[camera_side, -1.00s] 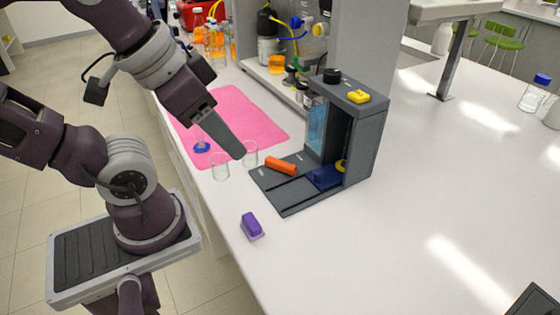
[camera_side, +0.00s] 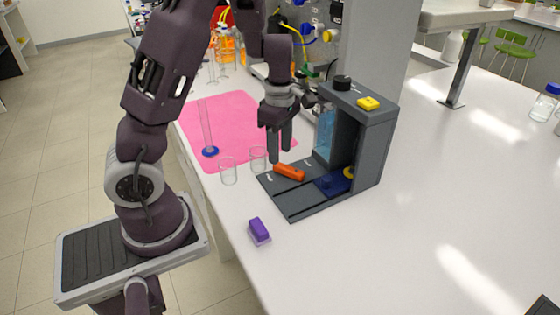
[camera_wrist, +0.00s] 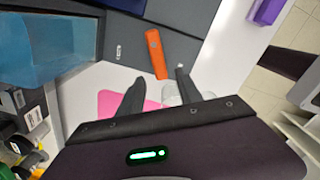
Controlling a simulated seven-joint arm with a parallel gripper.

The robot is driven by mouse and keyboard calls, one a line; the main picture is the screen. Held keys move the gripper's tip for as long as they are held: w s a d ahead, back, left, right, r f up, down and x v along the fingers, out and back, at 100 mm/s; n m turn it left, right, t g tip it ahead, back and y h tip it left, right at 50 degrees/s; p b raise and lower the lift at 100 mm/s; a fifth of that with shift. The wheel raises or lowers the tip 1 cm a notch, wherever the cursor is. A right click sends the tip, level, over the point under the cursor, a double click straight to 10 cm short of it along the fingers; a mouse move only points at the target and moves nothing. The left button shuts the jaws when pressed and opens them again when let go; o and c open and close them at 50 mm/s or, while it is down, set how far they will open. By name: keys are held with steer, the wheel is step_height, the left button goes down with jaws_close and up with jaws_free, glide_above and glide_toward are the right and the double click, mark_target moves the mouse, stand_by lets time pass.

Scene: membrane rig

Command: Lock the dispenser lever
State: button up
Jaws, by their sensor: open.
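The grey dispenser (camera_side: 372,135) stands on the white bench, with a flat base plate (camera_side: 292,202) in front. An orange lever (camera_side: 289,173) lies on the left part of that plate; in the wrist view the orange lever (camera_wrist: 156,52) is fully coloured and slim. My gripper (camera_side: 280,156) points down just above and behind the lever's left end, with its fingers apart and nothing between them that I can see held. In the wrist view the fingertips (camera_wrist: 159,76) sit either side of the lever's near end. I cannot tell whether a finger touches it.
Two clear beakers (camera_side: 228,172) stand left of the plate. A glass cylinder with a blue base (camera_side: 210,151) stands on the pink mat (camera_side: 235,112). A purple block (camera_side: 259,230) lies near the front bench edge.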

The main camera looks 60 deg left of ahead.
mark_target(280, 164)
step_height(280, 164, down, 4)
steer(key=shift+f, duration=0.2)
jaws_close()
steer(key=shift+w+m, duration=0.1)
steer(key=shift+m, duration=0.2)
steer(key=shift+w+a+m, duration=0.2)
steer(key=shift+w+m, duration=0.25)
steer(key=shift+m, duration=0.55)
steer(key=m, duration=0.2)
steer(key=w+m, duration=0.1)
steer(key=shift+w+m, duration=0.2)
steer(key=shift+m, duration=0.2)
steer(key=shift+w+m, duration=0.5)
steer(key=shift+m, duration=0.7)
steer(key=shift+w+d+m, duration=0.15)
steer(key=shift+w+m, duration=0.15)
steer(key=shift+m, duration=0.5)
steer(key=shift+w+d+m, duration=0.1)
steer(key=shift+w+m, duration=0.2)
steer(key=shift+m, duration=0.5)
